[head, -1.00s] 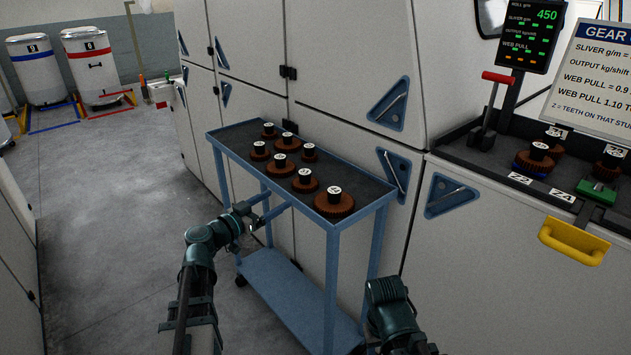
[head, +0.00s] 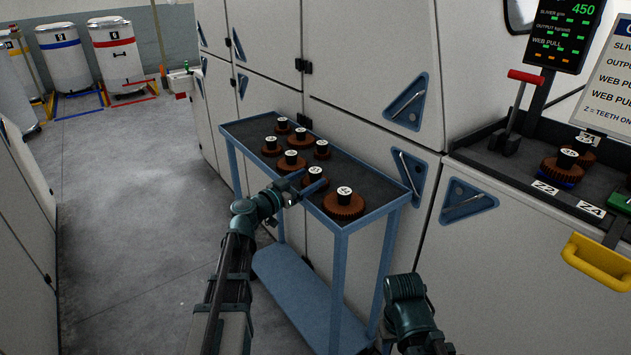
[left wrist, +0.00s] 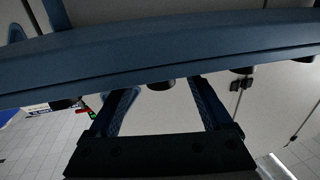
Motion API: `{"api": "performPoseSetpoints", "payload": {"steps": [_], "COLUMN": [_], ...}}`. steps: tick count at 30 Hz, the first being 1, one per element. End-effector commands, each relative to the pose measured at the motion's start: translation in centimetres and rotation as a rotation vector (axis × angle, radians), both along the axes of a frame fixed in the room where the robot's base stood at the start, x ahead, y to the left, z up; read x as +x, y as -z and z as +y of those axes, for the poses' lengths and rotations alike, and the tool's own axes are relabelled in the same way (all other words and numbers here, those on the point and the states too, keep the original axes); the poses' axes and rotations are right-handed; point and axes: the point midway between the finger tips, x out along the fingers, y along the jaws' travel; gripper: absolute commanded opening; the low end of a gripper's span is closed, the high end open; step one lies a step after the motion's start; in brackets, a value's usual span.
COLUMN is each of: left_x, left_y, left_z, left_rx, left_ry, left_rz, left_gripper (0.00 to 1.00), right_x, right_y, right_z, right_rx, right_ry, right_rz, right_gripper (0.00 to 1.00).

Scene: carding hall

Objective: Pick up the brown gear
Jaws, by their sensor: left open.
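Several brown gears with black hubs and white number labels stand on the dark top of the blue trolley (head: 375,217). The largest brown gear (head: 343,207) is at the near right end. Another brown gear (head: 291,163) is near the middle, and one (head: 314,184) is partly hidden by my gripper. My left gripper (head: 309,182) is open and empty at the trolley's left long edge, beside these gears. In the left wrist view its two fingers (left wrist: 157,92) are spread apart and reach the blue rim (left wrist: 160,60); black hubs show past it. My right gripper is out of view.
Grey machine panels with blue triangular handles (head: 408,103) stand close behind the trolley. A bench at right holds more gears (head: 565,164), a red-handled lever (head: 517,110) and a yellow handle (head: 598,265). Floor at left is clear, with drums (head: 118,55) far back.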

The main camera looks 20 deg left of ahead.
Motion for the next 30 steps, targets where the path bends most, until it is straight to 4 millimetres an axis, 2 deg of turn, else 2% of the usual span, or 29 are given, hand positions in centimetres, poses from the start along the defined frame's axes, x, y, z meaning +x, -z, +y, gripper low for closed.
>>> {"api": "performPoseSetpoints", "payload": {"steps": [3,13,23,30], "left_x": [0.9,1.7,5.6,5.6], "left_y": [0.0,-0.1,-0.2,-0.2], "left_z": [-0.4,-0.8,-2.7,-2.8], "left_rx": [0.000,0.000,0.000,0.000], "left_ry": [0.001,0.001,0.001,0.000], "left_rz": [0.000,0.000,0.000,0.000], "left_gripper": [0.83,0.83,0.83,0.83], "right_x": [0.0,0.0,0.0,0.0], "right_y": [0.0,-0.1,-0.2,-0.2], "right_z": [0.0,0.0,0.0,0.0], "right_rx": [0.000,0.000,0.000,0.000], "right_ry": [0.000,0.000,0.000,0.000], "right_rz": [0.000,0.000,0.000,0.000], "right_gripper": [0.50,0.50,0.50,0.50]}}
